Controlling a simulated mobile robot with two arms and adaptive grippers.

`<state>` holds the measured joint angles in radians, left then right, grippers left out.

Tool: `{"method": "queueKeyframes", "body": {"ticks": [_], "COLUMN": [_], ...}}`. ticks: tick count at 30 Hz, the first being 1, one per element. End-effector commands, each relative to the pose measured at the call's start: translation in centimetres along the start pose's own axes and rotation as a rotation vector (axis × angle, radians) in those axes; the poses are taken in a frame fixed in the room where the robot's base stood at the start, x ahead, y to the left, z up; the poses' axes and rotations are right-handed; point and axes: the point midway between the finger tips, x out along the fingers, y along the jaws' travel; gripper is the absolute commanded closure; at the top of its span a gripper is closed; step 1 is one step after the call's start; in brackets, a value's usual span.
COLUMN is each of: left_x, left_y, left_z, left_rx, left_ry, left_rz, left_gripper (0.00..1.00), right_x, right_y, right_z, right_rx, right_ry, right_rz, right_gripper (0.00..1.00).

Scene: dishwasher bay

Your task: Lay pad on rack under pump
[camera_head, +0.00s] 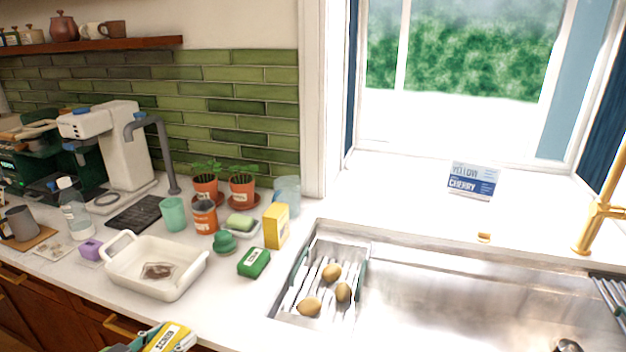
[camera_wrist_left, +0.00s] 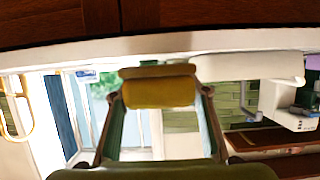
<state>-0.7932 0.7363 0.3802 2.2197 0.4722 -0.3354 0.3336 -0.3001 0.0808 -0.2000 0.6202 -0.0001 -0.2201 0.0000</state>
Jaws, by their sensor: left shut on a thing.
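A yellow pad with a white label (camera_head: 170,338) is at the bottom edge of the head view. My left gripper (camera_head: 147,341) is shut on it, partly cut off by the frame. In the left wrist view the yellow pad (camera_wrist_left: 160,91) sits between the two fingers of my left gripper (camera_wrist_left: 158,98). The dark slotted rack (camera_head: 134,213) lies flat on the counter, with nothing seen on it. The grey pump (camera_head: 163,150) stands at its back right, with its spout reaching left above the rack. My right gripper is not in view.
A white baking dish (camera_head: 128,282) lies between my left gripper and the rack. A clear bottle (camera_head: 74,212) stands left of the rack, a teal cup (camera_head: 173,214) right of it. A white coffee machine (camera_head: 117,145) is behind. The sink (camera_head: 460,300) is at the right.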

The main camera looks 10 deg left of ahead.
Motion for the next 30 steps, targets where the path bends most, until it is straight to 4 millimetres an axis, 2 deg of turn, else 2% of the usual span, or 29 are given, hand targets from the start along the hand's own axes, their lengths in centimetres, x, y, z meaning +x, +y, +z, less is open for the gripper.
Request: {"method": "queueKeyframes", "body": {"ticks": [5,8,16,20,24,27,30], "left_x": [0.5,0.9,0.9,-0.1,-2.2,-3.6,-4.4], "left_y": [0.9,2.5,8.9,12.6,16.7,18.6,19.7], "left_z": [-0.6,-1.2,-3.5,-5.1,-6.8,-7.7,-8.1], "left_rx": [0.009,0.028,0.125,0.19,0.268,0.307,0.327], "left_ry": [0.003,0.005,0.004,0.008,0.006,0.004,0.002], "left_rz": [0.028,0.078,0.309,0.456,0.635,0.73,0.784], "left_gripper": [0.81,0.81,0.81,0.81,0.81,0.81,0.81], "right_x": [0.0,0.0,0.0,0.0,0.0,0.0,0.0], "right_y": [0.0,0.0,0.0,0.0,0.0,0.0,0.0], "right_z": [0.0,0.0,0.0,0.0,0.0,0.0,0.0], "right_rx": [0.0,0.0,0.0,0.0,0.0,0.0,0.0], "right_ry": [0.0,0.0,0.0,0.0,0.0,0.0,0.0], "right_rz": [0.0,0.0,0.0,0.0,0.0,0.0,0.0], "right_gripper": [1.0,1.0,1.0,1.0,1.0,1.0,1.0]}}
